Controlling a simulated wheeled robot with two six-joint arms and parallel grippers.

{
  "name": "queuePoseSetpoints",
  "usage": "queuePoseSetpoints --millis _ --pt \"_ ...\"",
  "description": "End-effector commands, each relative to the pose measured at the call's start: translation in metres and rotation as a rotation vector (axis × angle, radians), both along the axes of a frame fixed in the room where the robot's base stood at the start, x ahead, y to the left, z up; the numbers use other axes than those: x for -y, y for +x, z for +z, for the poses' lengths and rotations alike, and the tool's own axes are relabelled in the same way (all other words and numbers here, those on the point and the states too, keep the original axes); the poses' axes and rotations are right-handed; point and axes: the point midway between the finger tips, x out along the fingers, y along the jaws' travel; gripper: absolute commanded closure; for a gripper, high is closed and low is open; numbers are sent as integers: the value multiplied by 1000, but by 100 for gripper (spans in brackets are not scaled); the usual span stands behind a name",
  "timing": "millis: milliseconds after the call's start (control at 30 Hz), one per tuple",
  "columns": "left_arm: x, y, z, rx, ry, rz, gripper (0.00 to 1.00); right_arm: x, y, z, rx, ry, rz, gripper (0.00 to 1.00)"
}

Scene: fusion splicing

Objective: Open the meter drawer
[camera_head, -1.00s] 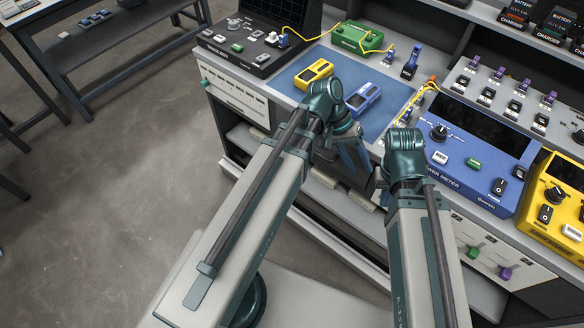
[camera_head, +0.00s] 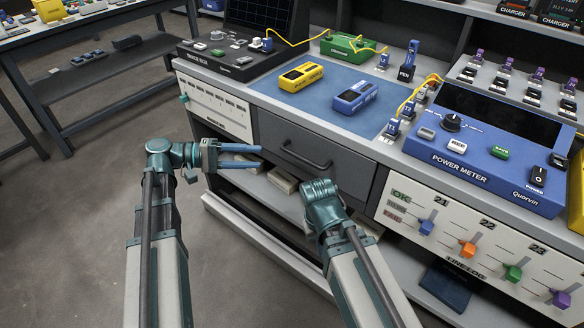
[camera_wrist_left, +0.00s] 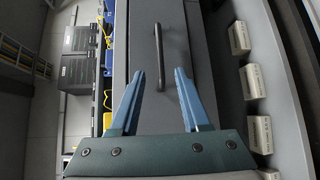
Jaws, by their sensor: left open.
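The meter drawer (camera_head: 285,165) is a dark grey front under the bench top, shut flush with the cabinet. Its dark bar handle (camera_head: 305,156) lies across its upper middle. My left gripper (camera_head: 262,157) is open and empty in front of the drawer, left of the handle in the head view.
A yellow meter (camera_head: 302,77) and a blue meter (camera_head: 354,97) lie on the blue mat (camera_head: 315,108) above the drawer. The blue power meter (camera_head: 478,160) stands to the right. An open shelf (camera_head: 232,167) with pale blocks is below the drawer.

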Motion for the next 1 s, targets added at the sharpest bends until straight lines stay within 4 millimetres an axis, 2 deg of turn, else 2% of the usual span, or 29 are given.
queuePoseSetpoints --millis 133,267,700,1000 --pt "3 0 0 0 0 -1 53 0 0 0 0 0 0 100" --pt "17 2 -3 0 1 -2 53 0 0 -3 0 0 0 100" --pt "102 14 -15 -1 1 -3 53 0 0 -15 0 2 3 100" --pt "132 19 -19 0 2 -1 53 -1 0 -19 0 2 4 100"
